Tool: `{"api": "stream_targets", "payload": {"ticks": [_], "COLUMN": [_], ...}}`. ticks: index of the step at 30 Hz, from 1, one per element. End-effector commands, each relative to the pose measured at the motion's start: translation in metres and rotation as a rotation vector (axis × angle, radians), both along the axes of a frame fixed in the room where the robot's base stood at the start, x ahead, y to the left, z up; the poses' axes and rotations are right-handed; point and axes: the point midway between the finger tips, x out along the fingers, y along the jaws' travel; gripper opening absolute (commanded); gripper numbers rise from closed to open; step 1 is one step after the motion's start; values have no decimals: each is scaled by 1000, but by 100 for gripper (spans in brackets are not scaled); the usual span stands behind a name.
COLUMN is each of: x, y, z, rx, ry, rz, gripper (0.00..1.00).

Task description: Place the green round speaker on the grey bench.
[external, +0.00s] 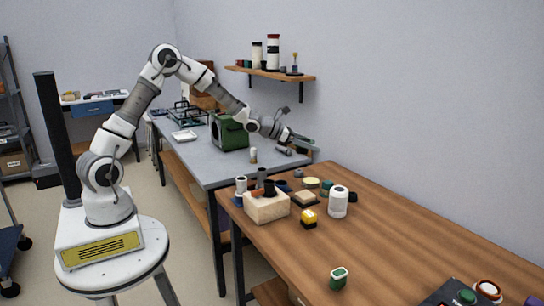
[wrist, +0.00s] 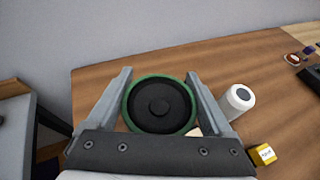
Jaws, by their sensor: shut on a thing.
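The green round speaker (wrist: 158,104), a dark cone with a green rim, sits between the fingers of my gripper (wrist: 158,76) in the wrist view. My gripper is shut on it. The grey bench also shows at the left edge of the wrist view (wrist: 17,110).
A green box (external: 230,132), a white tray (external: 184,136) and a small pale cylinder (external: 253,156) are on the bench. The wooden table (external: 400,222) holds a wooden block (external: 266,208), a white cylinder (external: 338,203) and a yellow block (external: 308,218). A wall shelf (external: 270,73) hangs above.

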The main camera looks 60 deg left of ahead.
Motion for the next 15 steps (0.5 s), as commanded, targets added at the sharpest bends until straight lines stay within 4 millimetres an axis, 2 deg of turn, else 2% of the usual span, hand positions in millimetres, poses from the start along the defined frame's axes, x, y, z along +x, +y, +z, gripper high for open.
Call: {"api": "stream_targets", "payload": {"ticks": [1, 8, 15], "x": [4, 5, -18], "y": [31, 156, 281], "z": [-2, 0, 2], "rx": [-1, -1, -5], "ry": [-5, -7, -12], "rz": [51, 261, 475], "gripper": [4, 4, 4]}}
